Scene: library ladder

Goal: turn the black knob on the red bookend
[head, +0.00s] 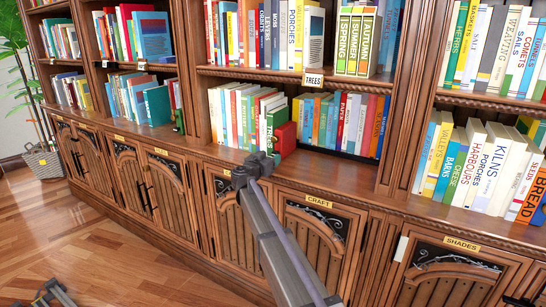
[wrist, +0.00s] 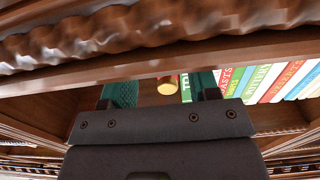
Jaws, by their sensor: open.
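The red bookend (head: 286,140) stands on the middle lower shelf, at the right end of a row of books. In the head view my gripper (head: 258,163) is just in front of the shelf edge, at the bookend's lower left, and hides part of it. In the wrist view my open gripper (wrist: 163,88) has its two fingers apart, with teal inner faces. I see no black knob in either view.
Books (head: 247,115) stand close left of the bookend, and more books (head: 345,122) stand to its right. In the wrist view a carved wooden shelf edge (wrist: 130,30) crosses close above the fingers. Cabinet doors (head: 313,235) are below the shelf.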

